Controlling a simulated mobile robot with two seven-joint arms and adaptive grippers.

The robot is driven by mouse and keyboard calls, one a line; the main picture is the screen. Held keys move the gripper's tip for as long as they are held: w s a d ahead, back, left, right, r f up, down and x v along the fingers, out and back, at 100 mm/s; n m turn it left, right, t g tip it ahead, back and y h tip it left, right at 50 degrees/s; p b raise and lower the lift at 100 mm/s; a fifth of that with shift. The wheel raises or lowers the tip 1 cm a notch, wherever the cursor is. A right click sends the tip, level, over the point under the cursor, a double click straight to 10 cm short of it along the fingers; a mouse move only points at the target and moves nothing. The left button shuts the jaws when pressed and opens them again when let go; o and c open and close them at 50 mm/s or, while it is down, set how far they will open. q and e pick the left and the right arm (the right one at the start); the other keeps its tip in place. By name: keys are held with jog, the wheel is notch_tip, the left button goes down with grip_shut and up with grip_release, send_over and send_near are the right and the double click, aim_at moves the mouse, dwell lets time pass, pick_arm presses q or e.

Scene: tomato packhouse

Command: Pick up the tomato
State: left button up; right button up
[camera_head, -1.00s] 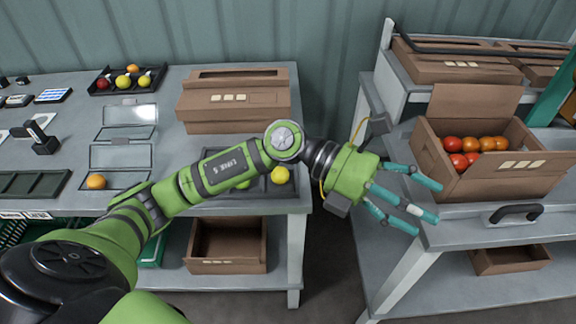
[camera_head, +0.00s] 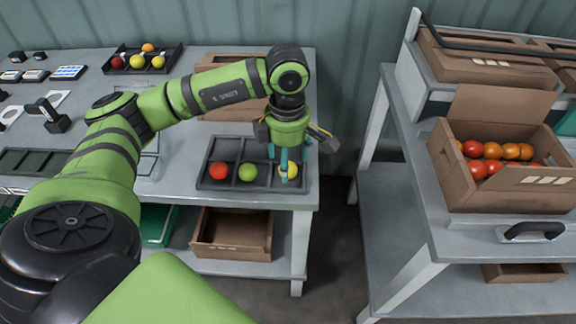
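A dark sectioned tray (camera_head: 205,182) on the left bench holds a red tomato (camera_head: 218,171), a green tomato (camera_head: 248,172) and a yellow tomato (camera_head: 292,169), each in its own section. My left gripper (camera_head: 287,165) points down over the tray's right section. Its teal fingers are spread and reach down around the yellow tomato, partly hiding it. I cannot tell whether they touch it. My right gripper is not in view.
An open cardboard box (camera_head: 500,196) of red and orange tomatoes stands on the right cart. A small dark tray (camera_head: 112,63) with several fruits lies at the back left. A brown box (camera_head: 222,104) sits behind my arm.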

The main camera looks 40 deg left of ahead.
pick_arm(q)
jog(key=shift+f, duration=0.9)
jog(key=c, duration=0.9)
jog(key=shift+o, duration=0.2)
